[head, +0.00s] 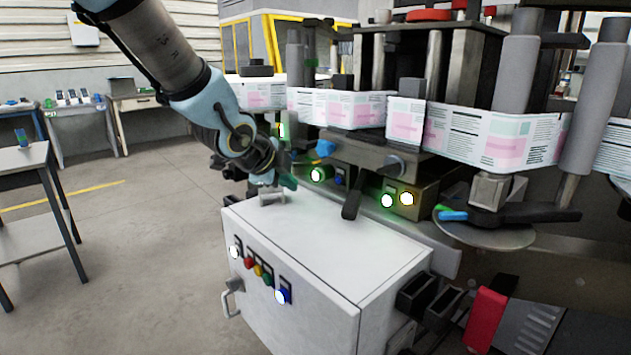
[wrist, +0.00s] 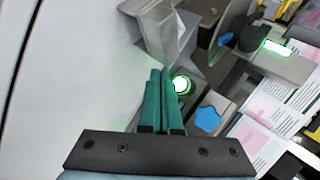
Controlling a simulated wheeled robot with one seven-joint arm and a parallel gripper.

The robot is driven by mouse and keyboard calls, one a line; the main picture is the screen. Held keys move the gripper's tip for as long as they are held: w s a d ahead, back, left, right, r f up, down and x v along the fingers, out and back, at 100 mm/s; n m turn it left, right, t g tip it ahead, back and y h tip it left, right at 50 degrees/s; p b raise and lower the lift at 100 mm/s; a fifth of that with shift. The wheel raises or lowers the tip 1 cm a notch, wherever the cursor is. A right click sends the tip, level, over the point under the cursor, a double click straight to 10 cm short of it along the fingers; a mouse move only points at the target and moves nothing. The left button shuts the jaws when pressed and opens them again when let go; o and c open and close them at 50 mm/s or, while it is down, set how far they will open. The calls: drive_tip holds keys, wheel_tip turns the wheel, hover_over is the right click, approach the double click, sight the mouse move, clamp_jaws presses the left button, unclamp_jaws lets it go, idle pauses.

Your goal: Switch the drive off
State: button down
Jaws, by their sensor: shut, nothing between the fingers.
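My gripper (head: 287,182) is above the back of a white control cabinet (head: 330,240). In the wrist view its two green fingers (wrist: 165,75) lie side by side, shut and empty. Their tips are close to a grey metal bracket-like part (wrist: 165,30) and a lit green round lamp or button (wrist: 182,84); I cannot tell whether they touch either. A lit green button (head: 316,175) and a dark blue one (head: 340,180) sit on the machine face just right of my gripper. No readable label shows which control belongs to the drive.
The cabinet front carries lit white (head: 235,251), red (head: 248,262), yellow (head: 258,270), green (head: 267,278) and lit blue (head: 283,296) controls. Another lit green (head: 387,200) and yellow (head: 407,198) pair is farther right. A black lever (head: 351,200) hangs between.

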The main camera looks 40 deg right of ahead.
drive_tip(key=shift+s+d+b, duration=0.1)
drive_tip(key=shift+d+b, duration=0.5)
drive_tip(key=shift+d, duration=1.25)
idle(0.6)
drive_tip(key=shift+d, duration=0.4)
drive_tip(key=shift+s+d+b, duration=0.1)
drive_tip(key=shift+d+b, duration=0.25)
drive_tip(key=shift+d, duration=0.1)
idle(0.6)
idle(0.3)
drive_tip(key=shift+a, duration=0.85)
drive_tip(key=shift+w+a+p, duration=0.15)
drive_tip(key=shift+a+p, duration=0.4)
drive_tip(key=shift+a, duration=0.7)
drive_tip(key=shift+w+a+p, duration=0.1)
drive_tip(key=shift+a+p, duration=0.4)
drive_tip(key=shift+a, duration=0.75)
